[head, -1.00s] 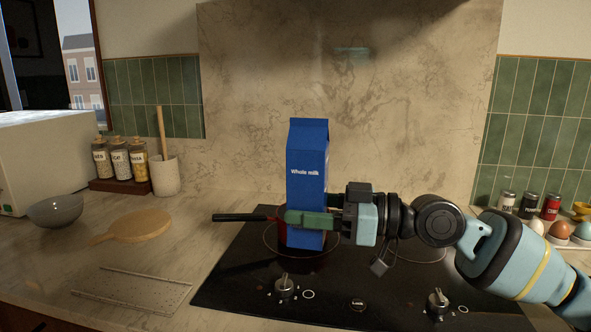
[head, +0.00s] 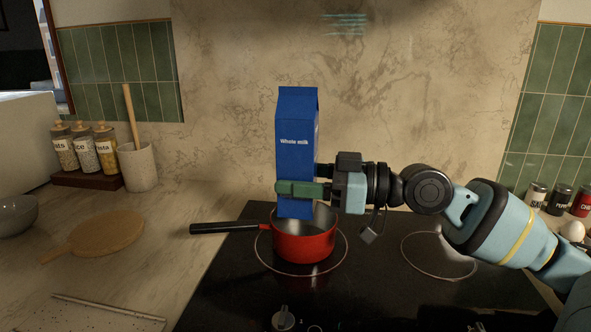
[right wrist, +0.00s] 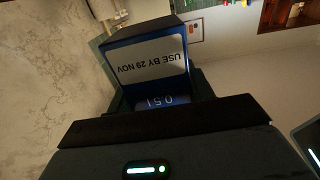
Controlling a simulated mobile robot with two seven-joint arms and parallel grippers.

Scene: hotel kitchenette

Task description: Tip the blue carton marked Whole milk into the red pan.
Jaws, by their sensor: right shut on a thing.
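The blue carton (head: 296,130), marked Whole milk, is upright in the head view. My right gripper (head: 300,189) is shut on its lower part, with a green finger across the front. The carton's base overlaps the far part of the red pan's opening in the picture; the exact height above the rim is hard to tell. The red pan (head: 304,246) stands on the black hob, its black handle pointing left. In the right wrist view the carton (right wrist: 146,56) shows a white "USE BY 29 NOV" label. My left gripper is not in view.
The black hob (head: 385,290) has a free ring to the right of the pan. A round wooden board (head: 108,234), a grey bowl (head: 17,214), labelled jars (head: 84,148) and a utensil crock (head: 138,167) stand left. Small tins (head: 560,199) stand at the right.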

